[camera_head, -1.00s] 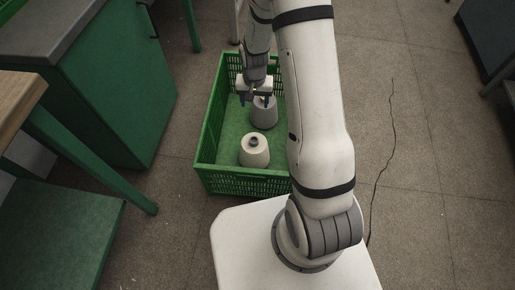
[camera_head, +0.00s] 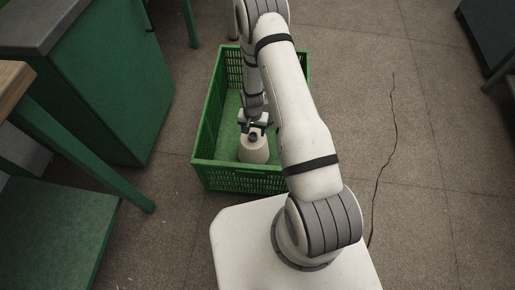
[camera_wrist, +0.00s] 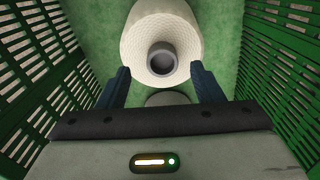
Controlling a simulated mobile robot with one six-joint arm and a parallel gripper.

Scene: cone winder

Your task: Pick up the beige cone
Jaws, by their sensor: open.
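The beige cone (camera_head: 253,150) stands upright on the floor of the green crate (camera_head: 209,121), near its front end. In the wrist view the beige cone (camera_wrist: 133,42) shows from above with its dark hollow core. My gripper (camera_head: 256,127) is over the cone's top in the head view. In the wrist view the two dark fingers of my gripper (camera_wrist: 160,78) are apart, one on each side of the core, with nothing held. I cannot tell whether they touch the cone.
A greyish round shape (camera_wrist: 167,99) shows partly between the fingers in the wrist view, mostly hidden by my gripper. The slatted crate walls rise close on both sides. A green cabinet (camera_head: 105,90) stands left of the crate.

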